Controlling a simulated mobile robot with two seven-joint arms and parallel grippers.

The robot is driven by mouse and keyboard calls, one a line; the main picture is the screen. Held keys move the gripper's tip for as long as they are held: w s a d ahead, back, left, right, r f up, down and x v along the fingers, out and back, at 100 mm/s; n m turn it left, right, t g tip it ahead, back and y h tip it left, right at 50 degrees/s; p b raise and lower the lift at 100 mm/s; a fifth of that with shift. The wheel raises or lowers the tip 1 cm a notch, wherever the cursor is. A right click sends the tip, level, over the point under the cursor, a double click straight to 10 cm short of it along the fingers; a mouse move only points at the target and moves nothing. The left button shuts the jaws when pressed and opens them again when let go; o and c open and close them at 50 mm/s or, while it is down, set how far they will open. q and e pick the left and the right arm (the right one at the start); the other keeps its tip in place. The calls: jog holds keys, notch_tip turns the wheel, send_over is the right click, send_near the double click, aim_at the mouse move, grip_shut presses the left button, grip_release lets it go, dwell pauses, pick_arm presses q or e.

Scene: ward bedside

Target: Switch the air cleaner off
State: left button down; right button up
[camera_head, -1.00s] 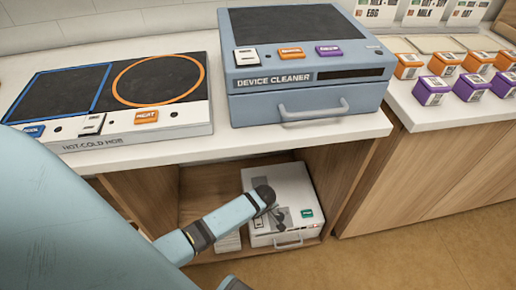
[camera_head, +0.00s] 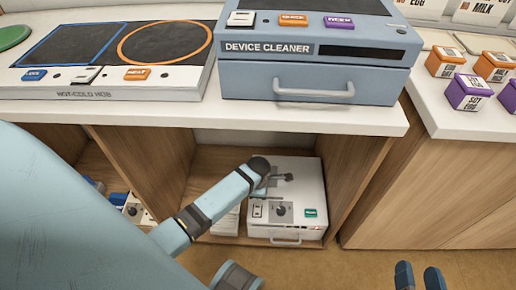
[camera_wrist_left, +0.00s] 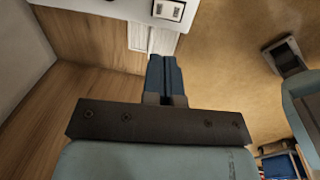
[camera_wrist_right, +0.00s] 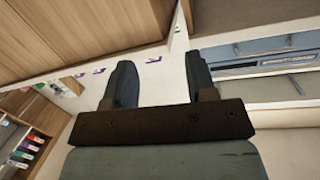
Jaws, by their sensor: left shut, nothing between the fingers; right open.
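A white box (camera_head: 304,190) stands in the low open bay under the counter. Its front has a small pale switch, a dark knob (camera_head: 281,209), a green button (camera_head: 310,213) and a handle. It looks like the air cleaner, but I cannot read a name. My left arm reaches over its left part. I cannot make out the left fingers in the head view. In the left wrist view my left gripper (camera_wrist_left: 167,82) is shut and empty, near a pale slatted panel (camera_wrist_left: 152,38). My right gripper (camera_head: 419,277) is open and empty, low at the right, away from the box.
The blue-grey device cleaner (camera_head: 310,84) stands on the counter above the bay. The hot-cold hub (camera_head: 100,86) is to its left. Orange and purple boxes (camera_head: 468,92) stand at the right. Wooden walls (camera_head: 352,175) bound the bay; the floor in front shows bare patches.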

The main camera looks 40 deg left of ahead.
dwell(0.3)
pick_arm(q)
jog(key=shift+f, duration=0.1)
jog(key=b, duration=0.4)
send_near(258, 207)
jog(key=shift+f, duration=0.4)
jog(key=shift+w+f+b, duration=0.15)
jog(key=shift+f+b, duration=0.25)
jog(key=shift+f, duration=0.5)
pick_arm(e)
notch_tip(258, 207, up, 5)
jog(key=a+t+y, duration=0.2)
jog(key=t+y, duration=0.1)
pick_arm(q)
jog(key=f+b, duration=0.1)
jog(key=f, duration=0.1)
jog(key=f+b, duration=0.1)
jog(key=shift+w+a+f, duration=0.2)
jog(key=shift+f, duration=0.2)
jog(key=shift+w+f+b, duration=0.1)
jog(key=shift+f+b, duration=0.3)
jog(key=shift+f, duration=0.15)
pick_arm(e)
jog(key=f, duration=0.1)
jog(key=f+g, duration=0.1)
jog(key=f, duration=0.1)
jog(key=f+g, duration=0.1)
jog(key=shift+w+a+f+n+h, duration=0.15)
jog(key=shift+a+f+n+h, duration=0.15)
jog(key=shift+f+n+h, duration=0.1)
